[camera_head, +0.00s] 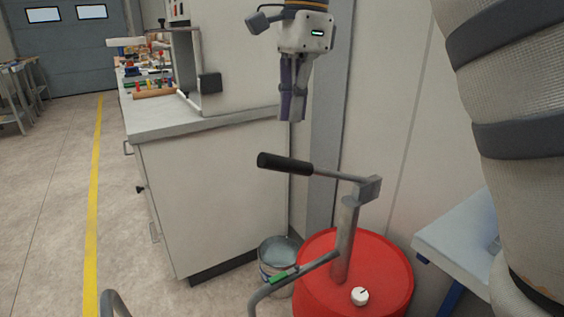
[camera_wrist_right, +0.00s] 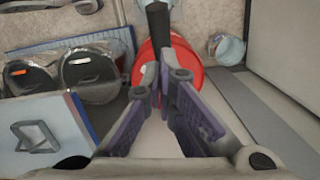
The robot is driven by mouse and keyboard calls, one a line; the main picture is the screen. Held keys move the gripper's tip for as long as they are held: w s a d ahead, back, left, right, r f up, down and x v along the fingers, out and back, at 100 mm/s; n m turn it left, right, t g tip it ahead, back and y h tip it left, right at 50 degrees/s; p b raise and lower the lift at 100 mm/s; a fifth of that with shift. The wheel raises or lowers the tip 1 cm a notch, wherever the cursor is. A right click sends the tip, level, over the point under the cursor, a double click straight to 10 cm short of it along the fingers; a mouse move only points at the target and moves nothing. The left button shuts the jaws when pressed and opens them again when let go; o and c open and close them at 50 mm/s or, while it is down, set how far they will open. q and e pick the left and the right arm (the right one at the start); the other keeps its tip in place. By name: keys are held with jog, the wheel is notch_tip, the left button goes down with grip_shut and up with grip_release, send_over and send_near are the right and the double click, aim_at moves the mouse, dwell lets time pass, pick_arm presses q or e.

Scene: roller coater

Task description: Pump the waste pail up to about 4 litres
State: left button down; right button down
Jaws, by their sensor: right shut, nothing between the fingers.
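The red drum (camera_head: 385,275) stands on the floor with a hand pump (camera_head: 345,240) upright on its lid. The pump's lever points left and ends in a black grip (camera_head: 284,163). The waste pail (camera_head: 279,248), a light metal bucket, stands left of the drum; its contents are unclear. My right gripper (camera_head: 291,120) points down above the black grip, apart from it, shut and empty. The right wrist view shows its fingers (camera_wrist_right: 168,82), the red drum (camera_wrist_right: 188,52), the black grip (camera_wrist_right: 157,22) and the pail (camera_wrist_right: 226,48). My left gripper is not in view.
A grey curved pipe (camera_head: 300,274) with a green band passes in front of the pail. A cabinet (camera_head: 210,200) stands behind it on the left, and a machine wall rises behind the drum. Two round containers (camera_wrist_right: 92,70) show left in the wrist view. Floor is free at left.

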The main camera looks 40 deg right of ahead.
aim_at(304, 163)
jog(key=f, duration=0.7)
jog(key=shift+w+a, duration=0.2)
jog(key=shift+a, duration=0.15)
jog(key=shift+f, duration=2.25)
jog(key=shift+d, duration=0.1)
jog(key=shift+s+d+r, duration=0.2)
jog(key=shift+d+r, duration=0.1)
jog(key=shift+d, duration=0.45)
jog(key=shift+s+d+r, duration=0.2)
jog(key=shift+d+r, duration=0.05)
jog(key=shift+d, duration=0.45)
